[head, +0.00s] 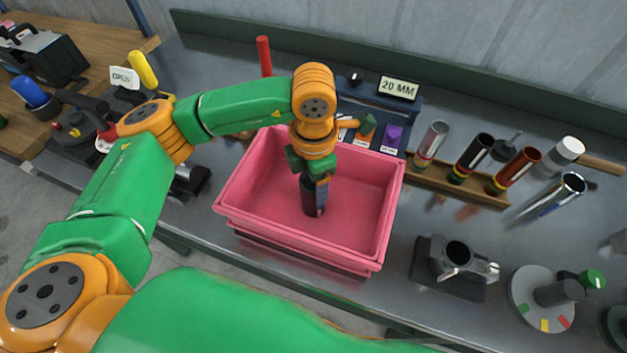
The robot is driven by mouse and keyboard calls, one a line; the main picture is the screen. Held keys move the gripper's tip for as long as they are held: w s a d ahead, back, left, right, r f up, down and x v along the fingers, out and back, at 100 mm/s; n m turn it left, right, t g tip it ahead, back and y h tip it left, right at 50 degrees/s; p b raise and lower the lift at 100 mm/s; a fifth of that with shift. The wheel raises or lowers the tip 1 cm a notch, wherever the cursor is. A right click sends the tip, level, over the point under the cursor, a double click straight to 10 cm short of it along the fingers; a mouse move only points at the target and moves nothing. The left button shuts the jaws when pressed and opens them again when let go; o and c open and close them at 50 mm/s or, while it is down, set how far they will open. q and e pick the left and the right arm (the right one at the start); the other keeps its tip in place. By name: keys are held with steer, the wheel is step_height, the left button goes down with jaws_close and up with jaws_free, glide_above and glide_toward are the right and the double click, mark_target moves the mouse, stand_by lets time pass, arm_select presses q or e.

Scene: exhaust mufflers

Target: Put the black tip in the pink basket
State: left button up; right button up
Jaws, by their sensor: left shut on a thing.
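The pink basket (250,203) stands on the metal bench in the middle of the head view. My left gripper (316,183) reaches down inside the basket's outline, with its fingers pointing down. It is shut on the black tip (309,197), a dark cylinder held roughly upright. The tip's lower end is over or near the basket floor; I cannot tell whether it touches. The fingers hide part of the tip. My right gripper is not in view.
A wooden rack (451,180) with several tubes stands right of the basket. A black fixture (455,267) and a round grey dial (546,298) are at the front right. A "20 MM" display (398,88) stands behind the basket, and a red upright handle (264,56) rises behind it.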

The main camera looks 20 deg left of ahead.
arm_select(q)
steer(key=o, duration=1.5)
steer(key=shift+r+p, duration=0.3)
steer(key=shift+p, duration=0.15)
step_height(320, 180, up, 11)
steer(key=shift+f+b, duration=0.1)
steer(key=shift+b, duration=0.5)
steer(key=shift+r, duration=0.45)
